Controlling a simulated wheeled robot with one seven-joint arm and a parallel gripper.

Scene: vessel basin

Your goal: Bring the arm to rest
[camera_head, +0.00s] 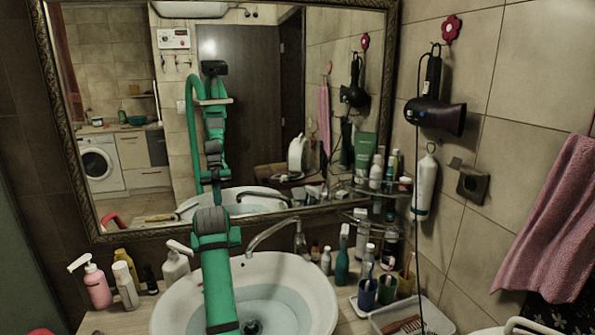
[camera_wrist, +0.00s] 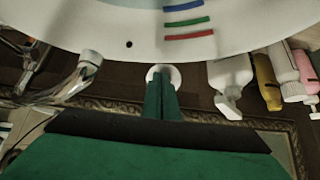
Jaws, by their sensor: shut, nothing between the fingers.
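My arm (camera_head: 220,275) is green and rises in front of the basin in the head view, with a grey joint at its top. My gripper (camera_wrist: 162,84) shows in the wrist view as two green fingers pressed together, empty. In the head view I cannot make out its fingers. The white basin (camera_head: 325,300) holds water and is partly covered by my arm. In the wrist view the basin's white rim (camera_wrist: 120,42) lies beyond the fingertips. A small white round thing (camera_wrist: 163,70) shows just behind them; I cannot tell whether they touch.
A chrome faucet (camera_head: 268,231) stands behind the basin, below the framed mirror (camera_head: 240,222). A pink pump bottle (camera_head: 97,284) and other bottles stand at left. Cups (camera_head: 367,294), a tray (camera_head: 430,327) and a shelf are at right. A hair dryer (camera_head: 436,117) hangs on the right wall.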

